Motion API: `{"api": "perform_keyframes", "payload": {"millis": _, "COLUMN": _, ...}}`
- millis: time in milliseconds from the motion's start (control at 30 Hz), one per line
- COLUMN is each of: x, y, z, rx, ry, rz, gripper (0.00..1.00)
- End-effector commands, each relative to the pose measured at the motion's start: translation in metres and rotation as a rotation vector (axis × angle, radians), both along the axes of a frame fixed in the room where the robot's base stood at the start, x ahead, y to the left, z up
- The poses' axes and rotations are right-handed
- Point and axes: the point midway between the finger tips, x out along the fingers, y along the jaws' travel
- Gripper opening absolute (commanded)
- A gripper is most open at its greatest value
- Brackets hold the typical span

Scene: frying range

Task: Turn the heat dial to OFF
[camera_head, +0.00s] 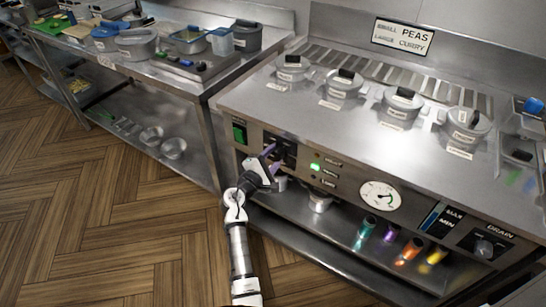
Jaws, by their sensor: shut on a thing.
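The frying range has a dark front panel (335,181) with a black heat dial (289,152) near its left end. My gripper (273,157), with purple fingers, is at this dial and shut on it. The fingers and wrist cover part of the dial, so its pointer and markings cannot be read. A green light (315,167) glows just right of the dial, beside small labels too small to read.
A green switch (239,133) sits left of the dial. A round gauge (380,195) and a drain knob (484,248) are further right. Several lidded pots (344,83) stand in the range top. Coloured bottles (410,251) stand on the lower shelf. The floor at left is clear.

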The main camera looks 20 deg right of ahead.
Motion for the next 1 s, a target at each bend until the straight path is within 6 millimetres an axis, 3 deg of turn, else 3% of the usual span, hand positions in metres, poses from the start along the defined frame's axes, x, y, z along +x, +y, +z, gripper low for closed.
{"api": "perform_keyframes", "payload": {"millis": 200, "x": 0.000, "y": 0.001, "z": -0.002, "rx": 0.000, "ry": 0.004, "rz": 0.000, "gripper": 0.20}}
{"api": "perform_keyframes", "payload": {"millis": 233, "x": 0.000, "y": 0.001, "z": -0.002, "rx": 0.000, "ry": 0.004, "rz": 0.000, "gripper": 0.44}}
{"api": "perform_keyframes", "payload": {"millis": 400, "x": 0.000, "y": 0.000, "z": -0.001, "rx": 0.000, "ry": 0.002, "rz": 0.000, "gripper": 0.65}}
{"api": "perform_keyframes", "payload": {"millis": 767, "x": -0.003, "y": 0.005, "z": -0.001, "rx": 0.000, "ry": 0.000, "rz": 0.001, "gripper": 0.65}}
{"api": "perform_keyframes", "payload": {"millis": 1000, "x": -0.029, "y": 0.040, "z": -0.003, "rx": 0.000, "ry": 0.000, "rz": 0.003, "gripper": 0.65}}
